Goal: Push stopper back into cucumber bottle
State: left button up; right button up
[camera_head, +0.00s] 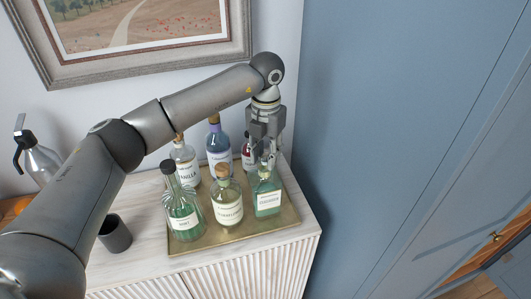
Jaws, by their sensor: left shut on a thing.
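The cucumber bottle (268,199) seems to be the green one with a white label at the front right of a brass tray (187,247); its label is too small to read surely. It stands upright. My left gripper (263,155) points down right over this bottle's neck, its fingers close together. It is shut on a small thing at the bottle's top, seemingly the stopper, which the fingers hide. I cannot tell how far the stopper sits in the neck. My right gripper is not in view.
Close by on the tray stand an elderflower-looking bottle (227,207), a green mint bottle (183,213), a vanilla bottle (186,162), a blue-purple bottle (218,146) and a red one (247,153). A blue wall is at right.

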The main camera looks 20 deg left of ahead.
pick_arm(q)
jog(key=shift+f+b, duration=0.6)
jog(key=shift+b, duration=0.1)
dwell(1.3)
dwell(0.3)
jog(key=o, duration=0.8)
jog(key=o, duration=0.5)
jog(key=shift+r, duration=0.1)
jog(key=shift+r+p, duration=1.9)
jog(key=shift+r, duration=1.55)
